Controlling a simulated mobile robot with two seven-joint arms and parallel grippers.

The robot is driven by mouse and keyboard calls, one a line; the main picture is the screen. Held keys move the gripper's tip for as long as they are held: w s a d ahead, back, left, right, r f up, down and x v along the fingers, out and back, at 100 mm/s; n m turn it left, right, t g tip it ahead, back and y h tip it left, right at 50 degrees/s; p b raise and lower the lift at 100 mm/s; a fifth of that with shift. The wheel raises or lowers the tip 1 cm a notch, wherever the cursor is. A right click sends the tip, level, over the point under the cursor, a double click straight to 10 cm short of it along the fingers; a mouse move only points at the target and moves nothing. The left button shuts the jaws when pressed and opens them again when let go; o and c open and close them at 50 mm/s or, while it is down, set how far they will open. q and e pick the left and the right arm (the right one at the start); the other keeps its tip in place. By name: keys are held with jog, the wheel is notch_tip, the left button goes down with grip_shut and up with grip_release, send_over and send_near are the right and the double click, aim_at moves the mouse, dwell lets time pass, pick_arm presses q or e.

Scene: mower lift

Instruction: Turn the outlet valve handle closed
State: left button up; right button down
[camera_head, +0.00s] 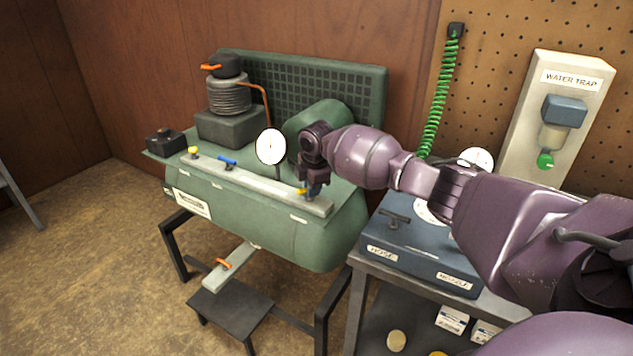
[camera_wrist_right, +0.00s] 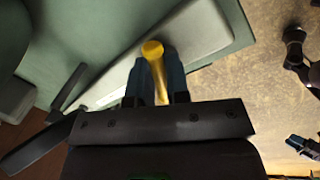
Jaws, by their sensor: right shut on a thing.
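A small yellow valve handle (camera_head: 301,191) sits at the right end of the grey manifold bar (camera_head: 250,182) on the green compressor tank. My right gripper (camera_head: 313,192) reaches down to it from above and is shut on it. In the right wrist view the yellow handle (camera_wrist_right: 152,50) lies between the two blue fingers (camera_wrist_right: 156,80), its round end showing past them. The gripper hides part of the valve in the head view, and I cannot read an outlet label. My left gripper is not in view.
A white gauge (camera_head: 270,147) stands on the bar left of my gripper. A blue handle (camera_head: 227,161) and a yellow knob (camera_head: 193,151) are further left. An orange-handled drain (camera_head: 222,263) hangs below.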

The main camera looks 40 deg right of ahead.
jog(key=m+p, duration=0.1)
jog(key=r+m+p, duration=0.1)
jog(key=m, duration=0.1)
jog(key=shift+a+h, duration=0.15)
jog(key=shift+h, duration=0.15)
jog(key=m+p, duration=0.2)
jog(key=shift+f+m, duration=0.15)
jog(key=shift+m, duration=0.15)
jog(key=shift+m+g+h+p, duration=0.3)
jog(key=shift+m+p, duration=0.15)
jog(key=shift+m, duration=0.45)
jog(key=shift+a+f+m+p, duration=0.1)
jog(key=shift+m+p, duration=0.3)
jog(key=shift+m, duration=0.3)
jog(key=shift+s+f+m+g+p, duration=0.15)
jog(key=shift+m+g+p, duration=0.3)
jog(key=shift+m, duration=0.85)
jog(key=c, duration=1.1)
grip_release()
jog(key=shift+c, duration=0.2)
